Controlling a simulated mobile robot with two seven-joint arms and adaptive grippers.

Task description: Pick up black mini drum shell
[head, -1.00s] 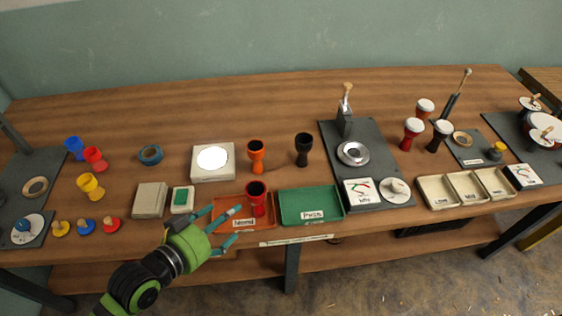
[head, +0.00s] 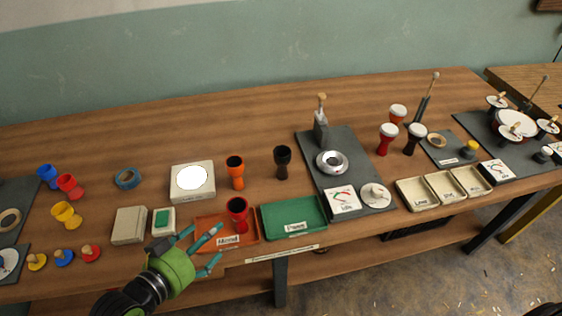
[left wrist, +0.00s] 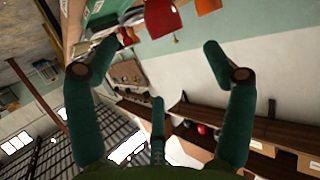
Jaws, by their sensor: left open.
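The black mini drum shell (head: 282,160) stands upright on the table, right of an orange shell (head: 235,172) and behind the green tray (head: 268,222). A red shell (head: 238,212) stands in the orange-red tray (head: 203,222). My left gripper (head: 212,246) is open and empty at the table's front edge, by the orange-red tray's front left. It is well short of the black shell, to its lower left. In the left wrist view its spread fingers (left wrist: 160,75) hold nothing; red and orange shapes show at the top. My right gripper is not in view.
A dark board with a press (head: 321,130) and dial lies right of the black shell. A white-lit box (head: 192,182) stands left of the orange shell. Finished drums (head: 388,138) and cream bins (head: 418,194) are farther right. Table behind the black shell is clear.

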